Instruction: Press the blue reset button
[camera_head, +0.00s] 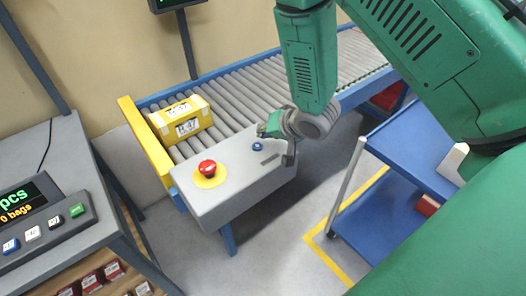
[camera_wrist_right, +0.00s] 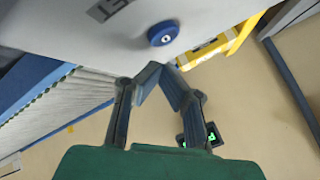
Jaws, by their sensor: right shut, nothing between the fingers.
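A round blue button (camera_head: 257,146) sits on top of the grey control box (camera_head: 228,188) at the conveyor's end. The right wrist view also shows the blue button (camera_wrist_right: 163,33), just beyond the fingertips. My right gripper (camera_head: 278,138) is beside the button, on its right in the head view, shut and empty. In the right wrist view its fingers (camera_wrist_right: 157,72) come together below the button, with a gap in the picture between them and it. Whether they touch the box cannot be told. My left gripper is out of view.
A red mushroom button (camera_head: 207,168) on a yellow disc shares the box. A yellow package (camera_head: 181,119) lies on the roller conveyor (camera_head: 232,100). A console (camera_head: 45,222) with several coloured buttons, one blue, stands at left. A blue cart (camera_head: 408,150) stands at right.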

